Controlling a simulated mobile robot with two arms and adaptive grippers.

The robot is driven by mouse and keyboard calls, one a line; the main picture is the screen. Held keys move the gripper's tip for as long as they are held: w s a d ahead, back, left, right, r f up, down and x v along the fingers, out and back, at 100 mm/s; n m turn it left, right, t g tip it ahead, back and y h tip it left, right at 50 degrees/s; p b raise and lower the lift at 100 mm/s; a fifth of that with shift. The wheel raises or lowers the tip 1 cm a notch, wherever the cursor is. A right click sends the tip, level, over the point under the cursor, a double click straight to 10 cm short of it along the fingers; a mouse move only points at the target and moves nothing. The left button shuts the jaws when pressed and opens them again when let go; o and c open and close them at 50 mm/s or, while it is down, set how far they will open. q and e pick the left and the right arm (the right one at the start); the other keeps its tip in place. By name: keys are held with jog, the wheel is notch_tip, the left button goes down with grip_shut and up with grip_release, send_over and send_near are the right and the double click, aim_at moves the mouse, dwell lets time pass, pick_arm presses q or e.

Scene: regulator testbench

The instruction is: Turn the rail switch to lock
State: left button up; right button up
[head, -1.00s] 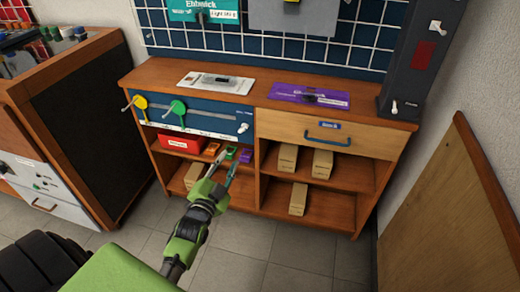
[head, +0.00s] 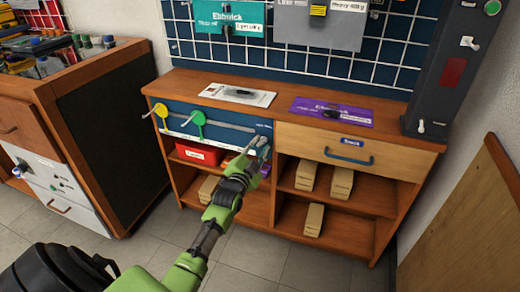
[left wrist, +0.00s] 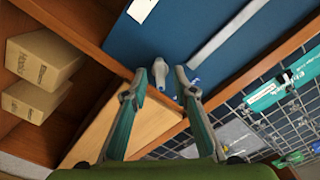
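The rail switch (left wrist: 160,72) is a small pale grey lever at the end of the blue panel (left wrist: 165,30), seen in the left wrist view. In the head view it is hidden behind my left gripper (head: 258,146) at the right end of the blue panel (head: 225,122). In the left wrist view my left gripper (left wrist: 159,84) is open, with its two fingers on either side of the lever and apart from it. I cannot tell how far the fingertips are from the panel. My right gripper is not in view.
A wooden drawer (head: 300,143) is to the right. Shelves below hold a red box (head: 196,153) and several cartons (head: 341,183). A dark column (head: 455,70) stands at the right.

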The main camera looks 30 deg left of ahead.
pick_arm(q)
jog(key=shift+w, duration=0.2)
grip_shut()
